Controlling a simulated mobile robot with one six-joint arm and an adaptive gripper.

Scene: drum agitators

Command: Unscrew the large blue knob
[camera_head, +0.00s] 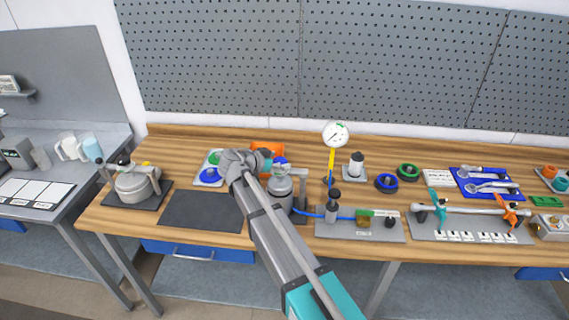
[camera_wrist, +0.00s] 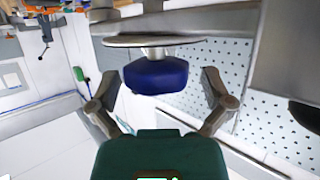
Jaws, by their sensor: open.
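The large blue knob (camera_wrist: 157,75) is in the middle of the wrist view, on a short pale stem against a flat grey disc (camera_wrist: 153,41). My gripper (camera_wrist: 160,88) is open, with one finger on each side of the knob and a visible gap on both sides; I see no contact. In the head view my gripper (camera_head: 266,163) is over the bench, beside a small blue patch (camera_head: 280,161) that appears to be the same knob, above a grey drum (camera_head: 280,186). My arm hides part of that area.
An orange object (camera_head: 268,147) is just behind my gripper. A tray (camera_head: 201,175) with green and blue round parts lies to the left. A gauge (camera_head: 336,134) on a yellow stem stands to the right. A dark mat (camera_head: 200,211) at the front left is bare.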

